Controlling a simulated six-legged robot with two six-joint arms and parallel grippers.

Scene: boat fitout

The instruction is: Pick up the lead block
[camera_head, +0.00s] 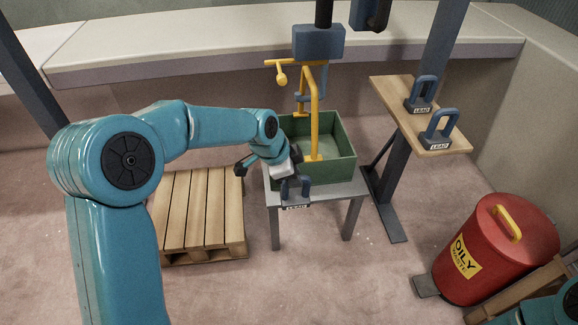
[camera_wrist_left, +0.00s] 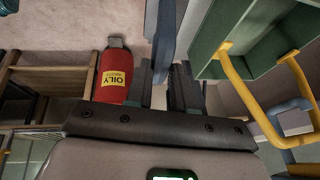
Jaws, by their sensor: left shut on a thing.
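One lead block (camera_head: 295,206), dark with a looped blue-grey handle and a white label, is at the front edge of the small grey table (camera_head: 341,188). My left gripper (camera_head: 292,184) is shut on its handle from above and partly hides it. I cannot tell whether the block rests on the table or hangs just clear of it. Two more lead blocks stand on the wooden shelf at the right, one farther back (camera_head: 420,105) and one nearer (camera_head: 436,142). My right gripper is out of view.
A green bin (camera_head: 341,169) stands on the table, just behind my left gripper, with a yellow tubular frame (camera_head: 314,115) rising there. A wooden pallet (camera_head: 199,215) lies left of the table. A red oily-waste can (camera_head: 482,262) stands lower right. Floor in front is clear.

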